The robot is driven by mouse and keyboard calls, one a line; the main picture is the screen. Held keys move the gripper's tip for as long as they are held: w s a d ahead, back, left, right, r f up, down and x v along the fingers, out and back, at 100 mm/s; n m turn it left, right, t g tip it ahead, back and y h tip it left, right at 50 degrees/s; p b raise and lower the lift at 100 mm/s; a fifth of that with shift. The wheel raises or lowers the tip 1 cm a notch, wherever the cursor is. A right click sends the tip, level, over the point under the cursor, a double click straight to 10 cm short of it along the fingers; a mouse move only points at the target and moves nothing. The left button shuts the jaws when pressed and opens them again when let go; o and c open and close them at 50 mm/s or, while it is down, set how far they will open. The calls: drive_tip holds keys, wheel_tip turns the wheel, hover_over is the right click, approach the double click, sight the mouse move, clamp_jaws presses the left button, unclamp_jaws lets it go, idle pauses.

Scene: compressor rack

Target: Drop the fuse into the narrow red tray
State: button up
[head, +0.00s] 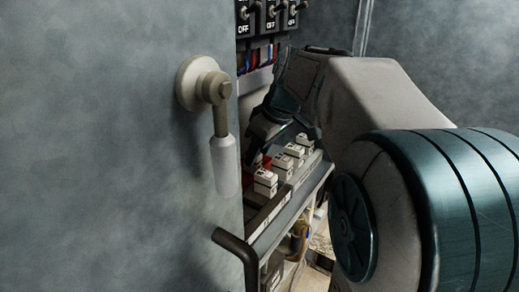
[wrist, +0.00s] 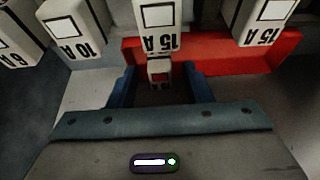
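My gripper (wrist: 159,78) reaches into the rack, with its two blue fingers apart. A red tray (wrist: 222,52) lies just beyond and to the right of the fingers, partly covered by fuses in front. Whether the small fuse stands inside the tray I cannot tell. In the head view my gripper (head: 262,132) is partly hidden by my arm, and a bit of red shows below it.
Larger white fuses marked 10 A (wrist: 72,28) and 15 A (wrist: 158,22) hang close above the fingers in the wrist view. In the head view several white fuses (head: 265,182) line a shelf. A door with a handle (head: 224,165) stands left; OFF switches (head: 270,18) are above.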

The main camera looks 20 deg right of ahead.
drive_tip(key=shift+r+p, duration=0.45)
drive_tip(key=shift+r, duration=0.05)
drive_tip(key=v, duration=1.2)
drive_tip(key=shift+r, duration=0.2)
drive_tip(key=shift+f, duration=0.1)
